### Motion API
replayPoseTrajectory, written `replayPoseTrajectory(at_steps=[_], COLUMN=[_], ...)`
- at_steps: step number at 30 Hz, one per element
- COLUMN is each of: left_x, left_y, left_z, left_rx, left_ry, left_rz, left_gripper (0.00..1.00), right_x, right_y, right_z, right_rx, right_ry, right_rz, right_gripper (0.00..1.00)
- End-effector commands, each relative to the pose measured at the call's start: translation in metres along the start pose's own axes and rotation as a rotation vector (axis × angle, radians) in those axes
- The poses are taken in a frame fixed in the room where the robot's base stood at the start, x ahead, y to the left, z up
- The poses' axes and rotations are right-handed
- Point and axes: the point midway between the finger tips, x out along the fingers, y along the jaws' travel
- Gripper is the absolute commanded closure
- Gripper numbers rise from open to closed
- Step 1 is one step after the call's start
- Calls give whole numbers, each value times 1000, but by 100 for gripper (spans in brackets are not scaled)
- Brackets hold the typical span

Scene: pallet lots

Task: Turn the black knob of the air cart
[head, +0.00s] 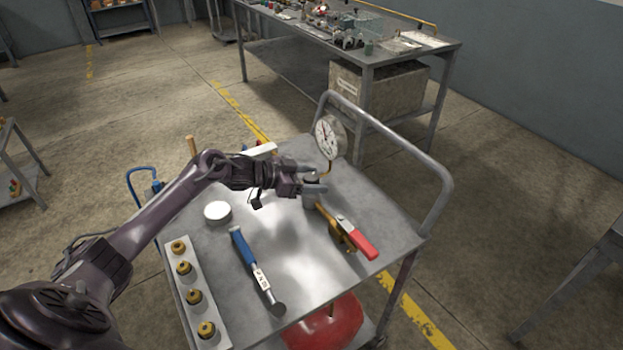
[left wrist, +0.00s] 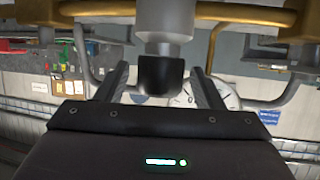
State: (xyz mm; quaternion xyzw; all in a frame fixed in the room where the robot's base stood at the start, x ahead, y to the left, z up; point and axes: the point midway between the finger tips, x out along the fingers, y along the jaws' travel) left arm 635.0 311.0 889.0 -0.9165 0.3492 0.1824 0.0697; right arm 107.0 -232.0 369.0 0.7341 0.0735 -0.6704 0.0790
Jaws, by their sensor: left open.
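The black knob (left wrist: 160,74) shows in the left wrist view at the end of a light grey regulator body (left wrist: 165,20). My left gripper (head: 318,179) is open at the far part of the air cart's top (head: 290,235). In the left wrist view its two fingers (left wrist: 160,88) stand on either side of the knob, with a gap on each side. In the head view the fingers largely hide the knob; the grey body (head: 311,200) shows just below them. A white round gauge (head: 328,137) stands behind, also seen in the left wrist view (left wrist: 222,93).
A red-handled valve (head: 360,240) and a blue-handled tool (head: 256,270) lie on the cart top. A white disc (head: 217,212) and a strip with several brass fittings (head: 194,297) are at the left. The cart's handle rail (head: 400,140) rises behind; a red tank (head: 325,325) sits below.

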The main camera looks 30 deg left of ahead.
Motion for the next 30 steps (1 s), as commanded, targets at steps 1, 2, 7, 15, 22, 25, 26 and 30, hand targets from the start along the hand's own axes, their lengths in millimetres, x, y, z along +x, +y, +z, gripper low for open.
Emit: replayPoseTrajectory(at_steps=[1, 2, 7, 15, 22, 25, 26, 30], left_x=[0, 0, -7, -52, -75, -78, -78, -78], left_y=[0, 0, 0, 0, 0, 0, 0, 0], left_z=[0, 0, 1, 3, 2, 0, 0, 0], left_rx=[0, 0, 0, 1, -1, 0, 0, 0], left_ry=[0, 0, -1, -4, -2, -1, 0, 0], left_rz=[0, 0, -1, 0, 0, 0, 0, 0], left_gripper=[39, 39, 39, 39, 39, 39, 39, 39], right_x=[0, 0, 1, 5, 7, 7, 7, 7], right_y=[0, 0, 0, -1, -3, -3, -3, -3], right_z=[0, 0, -1, -1, -2, -2, -2, -2], right_rx=[0, 0, 0, 1, 2, 2, 2, 2], right_ry=[1, 1, 1, 2, 3, 3, 3, 3], right_rz=[0, 0, 0, -1, -3, -4, -4, -4], right_gripper=[39, 39, 39, 39, 39, 39, 39, 39])
